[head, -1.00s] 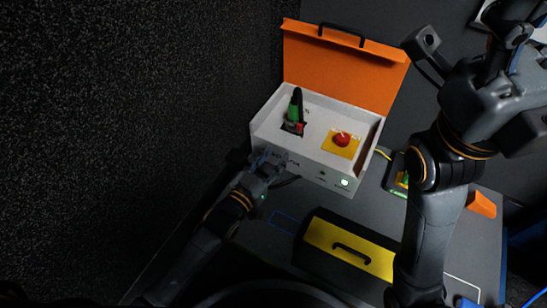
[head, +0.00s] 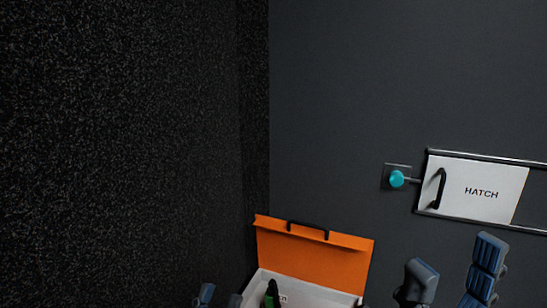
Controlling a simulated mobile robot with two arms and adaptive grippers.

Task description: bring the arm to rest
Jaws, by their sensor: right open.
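My right gripper (head: 452,276) is at the bottom right of the head view, its fingers spread apart with nothing between them. It is raised in front of the dark wall, to the right of the open case. Only its fingers show; the rest of the arm is below the picture.
The white case (head: 316,294) stands with its orange lid (head: 312,258) up, a black-and-green item (head: 272,293) inside. A white hatch (head: 485,190) with a black handle and a teal knob (head: 397,179) are on the back wall. A dark speckled wall (head: 120,150) fills the left.

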